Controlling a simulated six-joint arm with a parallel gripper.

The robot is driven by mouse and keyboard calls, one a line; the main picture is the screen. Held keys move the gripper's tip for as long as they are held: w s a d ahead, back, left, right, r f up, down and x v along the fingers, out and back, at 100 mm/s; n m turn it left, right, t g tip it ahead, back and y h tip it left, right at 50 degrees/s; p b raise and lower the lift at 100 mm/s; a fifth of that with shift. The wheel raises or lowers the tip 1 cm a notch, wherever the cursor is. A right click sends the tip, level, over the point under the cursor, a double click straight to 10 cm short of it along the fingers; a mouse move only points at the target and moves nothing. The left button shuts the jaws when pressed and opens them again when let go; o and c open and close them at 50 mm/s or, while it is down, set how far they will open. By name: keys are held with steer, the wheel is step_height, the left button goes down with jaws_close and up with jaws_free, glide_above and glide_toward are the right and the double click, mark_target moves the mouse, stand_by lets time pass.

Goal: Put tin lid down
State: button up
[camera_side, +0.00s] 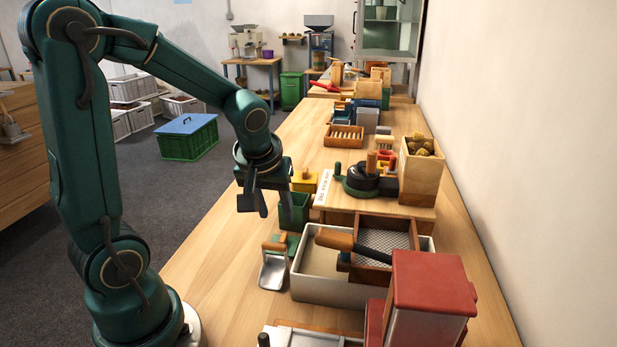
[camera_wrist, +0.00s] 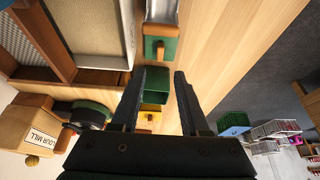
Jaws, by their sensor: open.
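A yellow box (camera_side: 309,184) stands behind the tin. A white tray (camera_side: 315,289) with a wooden sieve (camera_side: 388,241) and a red box (camera_side: 432,284) fill the front right. A mill (camera_side: 362,180) sits on a wooden stand. The table's left strip is clear.

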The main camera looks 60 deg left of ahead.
steer(key=s+d+r+m+t+h, duration=0.2)
steer(key=s+d+r+m, duration=0.3)
steer(key=s+d+m, duration=0.4)
steer(key=d+h, duration=0.1)
steer(key=d, duration=0.2)
steer(key=shift+r, duration=0.4)
